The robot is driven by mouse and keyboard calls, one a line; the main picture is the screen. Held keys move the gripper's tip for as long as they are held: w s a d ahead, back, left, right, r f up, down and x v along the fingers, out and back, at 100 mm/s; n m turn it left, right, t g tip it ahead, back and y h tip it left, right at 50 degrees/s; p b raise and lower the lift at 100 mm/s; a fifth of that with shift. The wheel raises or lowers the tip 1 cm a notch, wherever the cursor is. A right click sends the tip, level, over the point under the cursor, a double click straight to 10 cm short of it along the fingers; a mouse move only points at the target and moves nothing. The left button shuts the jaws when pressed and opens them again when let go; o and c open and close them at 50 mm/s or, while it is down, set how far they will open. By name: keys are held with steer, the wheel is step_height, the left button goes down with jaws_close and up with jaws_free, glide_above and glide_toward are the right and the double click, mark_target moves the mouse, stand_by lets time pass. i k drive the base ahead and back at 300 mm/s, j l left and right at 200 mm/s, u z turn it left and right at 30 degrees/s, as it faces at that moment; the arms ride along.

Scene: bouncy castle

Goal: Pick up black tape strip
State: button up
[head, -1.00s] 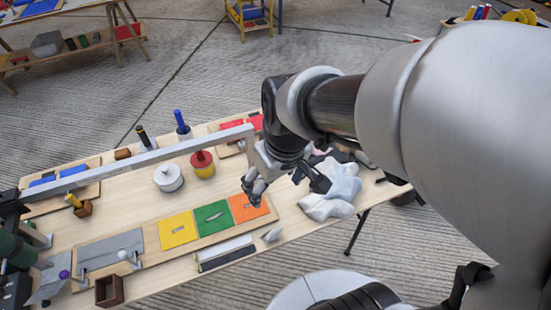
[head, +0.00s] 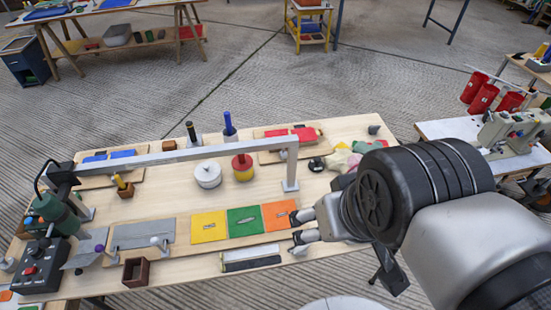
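A thin black strip (head: 252,264), which looks like the black tape strip, lies near the front edge of the wooden table, below the green square. A pale strip (head: 250,252) lies directly behind it. My gripper (head: 295,233) is right of the black strip and slightly farther back, beside the orange square (head: 279,215). Its two fingers point left and stand apart, with nothing seen between them. The gripper is clear of the black strip in the picture; its height above the table is hard to tell.
A grey overhead bar (head: 200,152) spans the table, its post (head: 291,170) standing behind my gripper. A brown open box (head: 136,272) stands left of the strips. Yellow (head: 208,227) and green (head: 243,220) squares lie behind them. Crumpled cloth (head: 345,160) lies at the right.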

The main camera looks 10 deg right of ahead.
mark_target(247, 264)
steer(key=j+u, duration=0.3)
steer(key=u, duration=0.15)
steer(key=j+z, duration=0.5)
steer(key=l+u, duration=0.8)
steer(key=i+j+z, duration=0.1)
steer(key=j+z, duration=0.35)
steer(key=j, duration=0.15)
steer(key=j+z, duration=0.45)
steer(key=k+j+z, duration=0.15)
steer(key=j+z, duration=0.3)
steer(key=j, duration=0.2)
